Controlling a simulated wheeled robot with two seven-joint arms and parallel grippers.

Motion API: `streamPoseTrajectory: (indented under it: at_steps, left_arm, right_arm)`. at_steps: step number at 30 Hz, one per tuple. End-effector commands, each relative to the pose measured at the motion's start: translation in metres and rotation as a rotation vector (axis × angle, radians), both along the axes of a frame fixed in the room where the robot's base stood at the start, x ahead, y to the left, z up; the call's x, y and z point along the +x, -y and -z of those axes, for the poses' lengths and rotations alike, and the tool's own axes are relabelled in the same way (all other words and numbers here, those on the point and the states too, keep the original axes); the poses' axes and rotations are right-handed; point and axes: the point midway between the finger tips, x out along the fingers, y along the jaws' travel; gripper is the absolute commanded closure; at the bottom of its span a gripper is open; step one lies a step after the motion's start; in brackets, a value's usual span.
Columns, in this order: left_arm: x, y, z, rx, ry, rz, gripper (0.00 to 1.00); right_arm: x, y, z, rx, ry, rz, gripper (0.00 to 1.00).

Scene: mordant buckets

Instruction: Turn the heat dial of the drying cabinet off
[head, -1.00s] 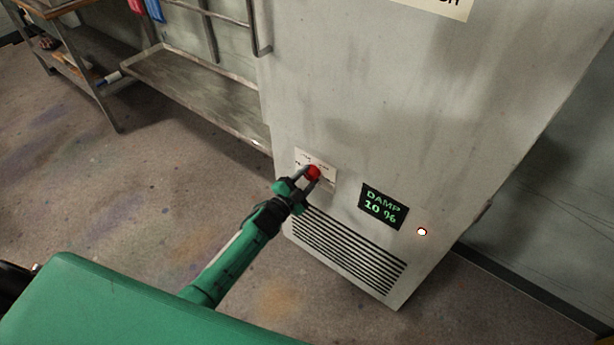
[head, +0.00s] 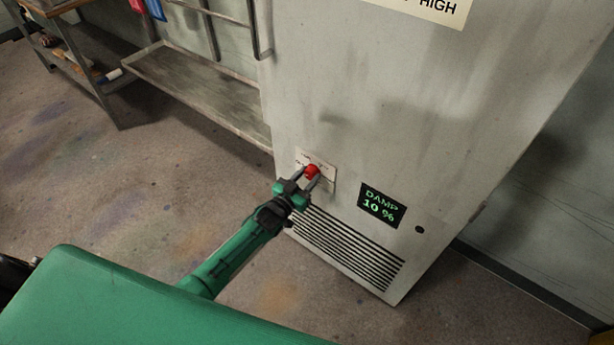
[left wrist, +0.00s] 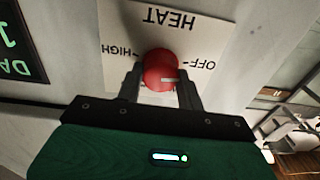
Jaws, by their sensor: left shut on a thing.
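The drying cabinet (head: 370,110) is a tall pale grey box. Its red heat dial (head: 311,171) sits low on the front, on a white plate. My left gripper (head: 309,178) is shut on the dial, one finger on each side. In the left wrist view, the dial (left wrist: 160,70) shows between the fingertips, under upside-down print: HEAT, HIGH at left, OFF at right. The dial's short white mark lies on its right part, toward the OFF side. Its exact alignment with the OFF line is hard to tell. My right gripper is out of view.
A green-lettered display (head: 382,206) reads DAMP 10 %. A small round lamp (head: 420,229) beside it is dark. Vent slots (head: 347,248) lie below the dial. A metal trough (head: 195,95) and a shelf (head: 75,60) stand at left. Open floor lies in front.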

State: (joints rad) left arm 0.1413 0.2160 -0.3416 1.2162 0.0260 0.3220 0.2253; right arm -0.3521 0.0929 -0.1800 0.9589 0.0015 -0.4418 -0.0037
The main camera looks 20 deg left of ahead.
Motion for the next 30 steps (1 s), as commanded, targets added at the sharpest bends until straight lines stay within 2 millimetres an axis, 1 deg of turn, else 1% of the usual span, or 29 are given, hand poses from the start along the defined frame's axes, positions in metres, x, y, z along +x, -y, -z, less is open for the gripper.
streamPoseTrajectory:
  at_steps: [4, 10, 24, 25, 27, 28, 30]
  left_arm:
    - [-0.0004, -0.0011, 0.0013, -0.058, -0.025, -0.001, 0.85]
    - [-0.0006, -0.0008, 0.0018, -0.1, -0.04, -0.001, 0.85]
    - [-0.0008, -0.0005, 0.0021, -0.112, -0.045, -0.001, 0.85]
    - [-0.0008, -0.0006, 0.0021, -0.112, -0.045, -0.001, 0.57]
    - [-0.0007, -0.0005, 0.0019, -0.111, -0.045, 0.0, 0.43]
    - [-0.0006, -0.0004, 0.0017, -0.111, -0.044, 0.0, 0.41]
    - [-0.0005, -0.0004, 0.0014, -0.111, -0.044, 0.0, 0.41]
  right_arm:
    - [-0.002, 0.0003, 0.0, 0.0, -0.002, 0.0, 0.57]
    - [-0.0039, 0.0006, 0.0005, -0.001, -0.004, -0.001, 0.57]
    - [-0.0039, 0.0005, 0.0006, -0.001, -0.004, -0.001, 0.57]
    - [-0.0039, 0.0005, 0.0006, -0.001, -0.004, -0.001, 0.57]
    - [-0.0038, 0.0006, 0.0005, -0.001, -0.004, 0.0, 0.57]
    - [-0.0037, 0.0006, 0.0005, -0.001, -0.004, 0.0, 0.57]
    - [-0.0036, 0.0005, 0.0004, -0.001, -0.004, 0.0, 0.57]
